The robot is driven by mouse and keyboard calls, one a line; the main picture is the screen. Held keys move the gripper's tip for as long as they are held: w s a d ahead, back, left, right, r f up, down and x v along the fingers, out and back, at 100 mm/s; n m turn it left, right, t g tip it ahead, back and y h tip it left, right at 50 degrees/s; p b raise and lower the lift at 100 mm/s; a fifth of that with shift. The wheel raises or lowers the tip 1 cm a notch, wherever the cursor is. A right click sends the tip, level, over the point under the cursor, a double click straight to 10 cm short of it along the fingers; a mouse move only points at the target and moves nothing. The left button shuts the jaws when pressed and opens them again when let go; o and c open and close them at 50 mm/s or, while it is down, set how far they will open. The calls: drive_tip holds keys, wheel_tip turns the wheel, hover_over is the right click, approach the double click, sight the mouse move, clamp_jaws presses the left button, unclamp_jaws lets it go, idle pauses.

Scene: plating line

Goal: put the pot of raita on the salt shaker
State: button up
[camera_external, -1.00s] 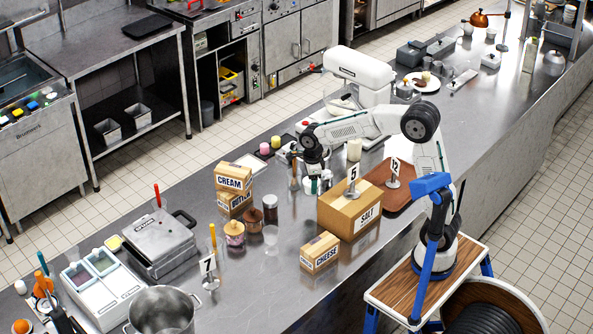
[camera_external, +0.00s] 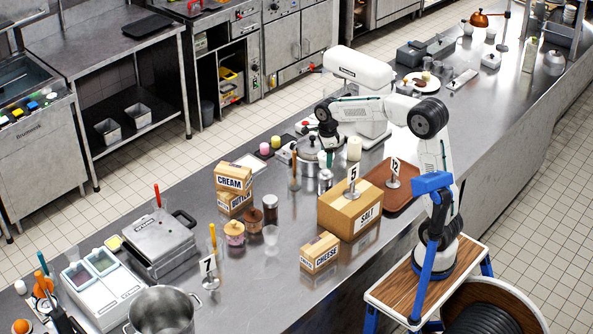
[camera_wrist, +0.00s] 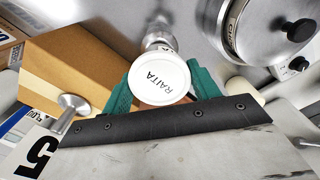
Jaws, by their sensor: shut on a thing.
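The pot of raita (camera_wrist: 160,80) is a small round pot with a white lid marked RAITA. My gripper (camera_wrist: 158,92) is shut on it, with a green finger on either side. In the external view my gripper (camera_external: 328,160) holds it raised over the counter, and the pot is hard to make out there. The salt shaker (camera_external: 325,181), a small metal shaker, stands upright on the counter just below my gripper. In the wrist view a shiny metal shaker (camera_wrist: 159,30) shows just beyond the pot, partly hidden by it. I cannot tell the gap between them.
A lidded steel pot (camera_external: 309,153) stands close by at the left, with a wooden mill (camera_external: 294,172) in front. The SALT box (camera_external: 349,216) with the number 5 sign (camera_external: 352,185) stands close in front. A brown tray (camera_external: 400,203) lies at the right.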

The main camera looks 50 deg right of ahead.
drive_tip(key=shift+f, duration=1.55)
drive_tip(key=o, duration=1)
drive_tip(key=shift+f, duration=0.15)
wheel_tip(320, 180, up, 12)
drive_tip(key=shift+r, duration=0.2)
